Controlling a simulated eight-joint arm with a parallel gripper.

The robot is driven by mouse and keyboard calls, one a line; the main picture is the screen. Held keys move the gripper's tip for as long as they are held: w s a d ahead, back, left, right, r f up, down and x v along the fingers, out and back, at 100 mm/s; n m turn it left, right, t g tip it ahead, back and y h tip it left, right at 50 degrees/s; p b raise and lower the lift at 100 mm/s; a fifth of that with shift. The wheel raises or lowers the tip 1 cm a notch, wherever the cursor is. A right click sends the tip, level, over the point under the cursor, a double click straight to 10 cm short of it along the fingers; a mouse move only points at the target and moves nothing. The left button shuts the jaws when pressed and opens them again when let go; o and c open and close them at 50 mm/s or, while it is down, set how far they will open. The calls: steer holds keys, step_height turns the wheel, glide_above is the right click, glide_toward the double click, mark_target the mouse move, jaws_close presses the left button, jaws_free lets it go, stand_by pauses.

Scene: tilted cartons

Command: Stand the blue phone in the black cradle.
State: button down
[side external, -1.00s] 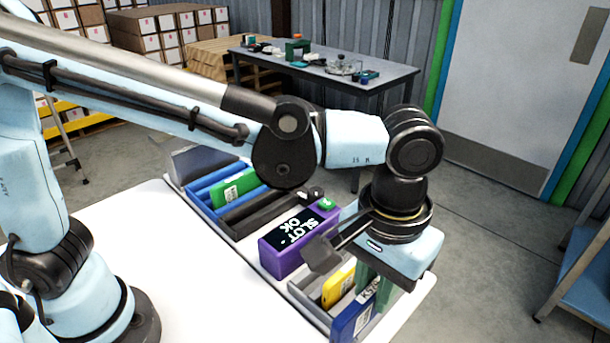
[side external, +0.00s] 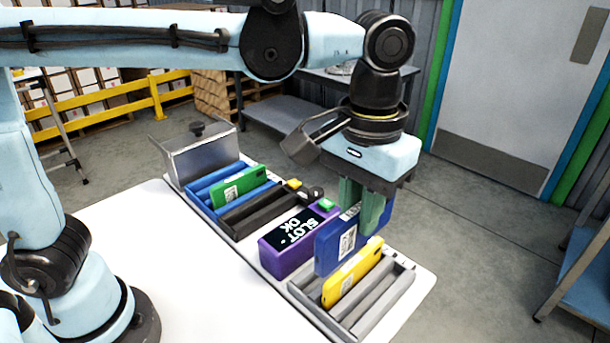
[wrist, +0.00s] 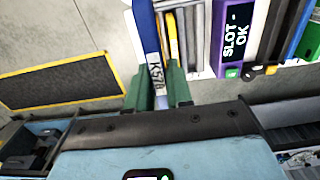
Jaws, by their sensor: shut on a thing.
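The blue phone (side external: 337,243) hangs upright in my gripper (side external: 365,210), above the grey rack and beside the purple box. My gripper's green fingers are shut on its upper end. In the wrist view the blue phone (wrist: 146,40) shows edge-on between the fingers (wrist: 160,95), with a white label on it. The black cradle (side external: 252,212) lies left of the purple box, and its slot looks empty. A green phone (side external: 240,185) leans in the blue cradle (side external: 205,183) behind it.
A yellow phone (side external: 352,275) leans in the grey rack (side external: 385,300). The purple box (side external: 290,245) reads "SLOT- OK" and stands between the rack and the black cradle. A grey metal bin (side external: 200,155) is at the far end. The white table's (side external: 190,270) near side is clear.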

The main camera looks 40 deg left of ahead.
steer(key=w+a, duration=0.2)
steer(key=a, duration=1.3)
steer(key=w+a, duration=0.3)
steer(key=a, duration=1.2)
steer(key=shift+s+d+f, duration=0.1)
steer(key=shift+d+f, duration=0.1)
steer(key=shift+f, duration=3.65)
steer(key=shift+d+f, duration=0.2)
steer(key=shift+f, duration=3.65)
steer(key=shift+f, duration=0.35)
steer(key=c, duration=0.9)
jaws_free()
steer(key=shift+c, duration=0.2)
